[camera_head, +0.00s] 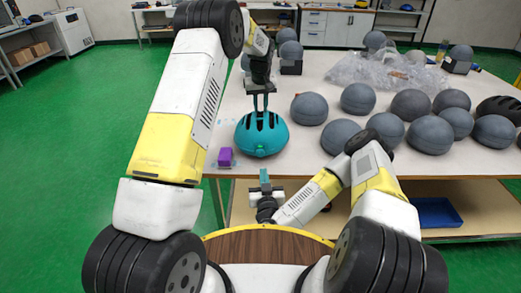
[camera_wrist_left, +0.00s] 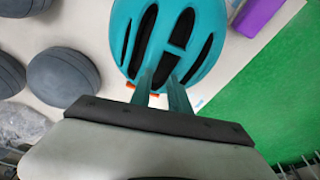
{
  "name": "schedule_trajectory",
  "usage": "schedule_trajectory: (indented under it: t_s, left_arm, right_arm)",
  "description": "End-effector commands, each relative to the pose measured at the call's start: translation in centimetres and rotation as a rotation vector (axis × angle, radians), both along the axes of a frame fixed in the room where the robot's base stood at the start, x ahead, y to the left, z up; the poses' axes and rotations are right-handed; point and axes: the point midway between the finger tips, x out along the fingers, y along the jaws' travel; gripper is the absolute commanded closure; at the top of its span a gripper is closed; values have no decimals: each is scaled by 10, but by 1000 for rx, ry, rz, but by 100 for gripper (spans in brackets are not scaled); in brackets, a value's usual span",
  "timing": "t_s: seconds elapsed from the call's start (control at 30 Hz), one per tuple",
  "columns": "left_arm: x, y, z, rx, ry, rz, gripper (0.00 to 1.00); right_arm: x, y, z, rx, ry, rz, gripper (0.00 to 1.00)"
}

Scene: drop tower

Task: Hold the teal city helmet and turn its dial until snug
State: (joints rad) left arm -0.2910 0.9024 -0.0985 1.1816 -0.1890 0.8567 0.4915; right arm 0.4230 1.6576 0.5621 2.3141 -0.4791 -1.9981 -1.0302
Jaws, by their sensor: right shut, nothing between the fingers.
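The teal city helmet (camera_head: 262,140) sits upright near the table's front left edge, its vented shell facing up. A small green-tinted part (camera_head: 260,153) shows low on its near side; I cannot tell if that is the dial. My left gripper (camera_head: 260,108) comes down from above, its two fingers a little apart and meeting the shell among the vents. The helmet also fills the top of the left wrist view (camera_wrist_left: 195,60), with the fingers (camera_wrist_left: 160,78) on a rib. My right gripper (camera_head: 265,175) is shut and empty, just in front of the table edge below the helmet.
A purple block (camera_head: 225,156) lies left of the helmet. Several grey head forms (camera_head: 309,108) stand to the right, with crumpled clear plastic (camera_head: 380,70) behind them. A black helmet (camera_head: 500,107) is at far right. A blue tray (camera_head: 436,212) lies on the lower shelf.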

Motion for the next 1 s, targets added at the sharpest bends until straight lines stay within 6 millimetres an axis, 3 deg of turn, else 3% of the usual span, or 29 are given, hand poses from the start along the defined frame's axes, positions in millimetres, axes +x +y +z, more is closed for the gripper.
schedule_trajectory:
  t_s: [0.07, 0.7, 1.0]
  left_arm:
    - [-3, 4, -5, 8, 16, 2, 80]
    - [-1, 1, 51, 2, 4, 1, 80]
    - [-1, 0, 57, 2, 4, -1, 80]
  right_arm:
    - [0, 0, 0, 0, 0, 0, 100]
    - [0, 0, 0, 0, 0, 0, 100]
    - [0, 0, 0, 0, 0, 0, 100]
